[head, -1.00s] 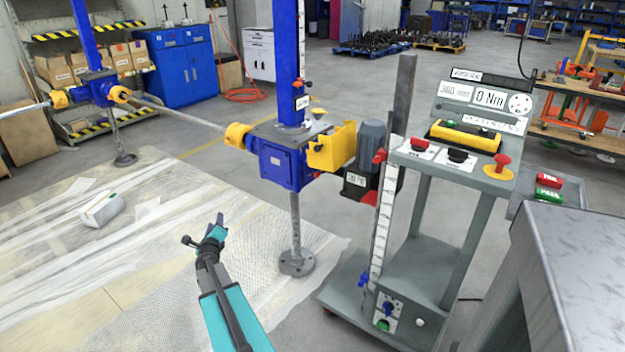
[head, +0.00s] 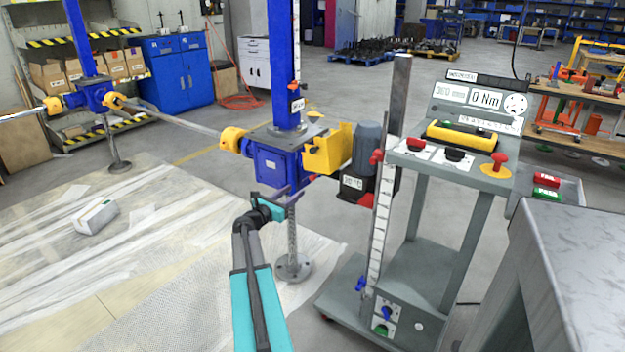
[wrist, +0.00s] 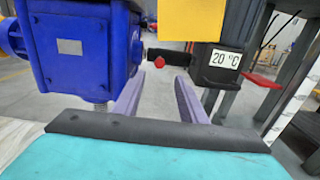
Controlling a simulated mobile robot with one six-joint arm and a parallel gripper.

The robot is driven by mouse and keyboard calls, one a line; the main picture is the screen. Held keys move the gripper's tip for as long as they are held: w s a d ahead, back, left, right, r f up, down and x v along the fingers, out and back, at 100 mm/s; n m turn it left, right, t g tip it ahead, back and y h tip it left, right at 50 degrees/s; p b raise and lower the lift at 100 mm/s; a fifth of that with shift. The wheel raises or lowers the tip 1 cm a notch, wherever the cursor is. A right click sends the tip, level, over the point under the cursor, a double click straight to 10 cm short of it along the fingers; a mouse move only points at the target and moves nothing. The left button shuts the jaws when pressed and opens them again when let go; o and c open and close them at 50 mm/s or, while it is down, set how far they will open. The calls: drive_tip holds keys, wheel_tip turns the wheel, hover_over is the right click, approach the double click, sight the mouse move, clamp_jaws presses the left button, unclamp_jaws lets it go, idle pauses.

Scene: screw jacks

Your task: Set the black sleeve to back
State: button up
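A short black sleeve (wrist: 178,57) with a red knob (wrist: 159,62) shows in the wrist view between the blue gearbox (wrist: 80,45) and the dark motor unit labelled 20 °C (wrist: 225,62). In the head view the sleeve is mostly hidden below the yellow cover (head: 328,150), where a bit of red shows. My gripper (wrist: 160,78) has its two purple-grey fingers apart, with nothing between them. The fingers point toward the sleeve and appear just below the red knob, apparently not touching it. In the head view my gripper (head: 283,199) is just below the blue gearbox (head: 275,163).
The grey cart (head: 420,265) with its control panel (head: 470,125) stands right of the jack. A blue column (head: 283,65) rises from the gearbox, and a screw with a round foot (head: 293,268) hangs below. A metal table (head: 570,265) fills the lower right.

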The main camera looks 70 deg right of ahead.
sight(311, 178)
drive_tip(key=shift+p+x, duration=0.35)
drive_tip(key=shift+x, duration=6.55)
clamp_jaws()
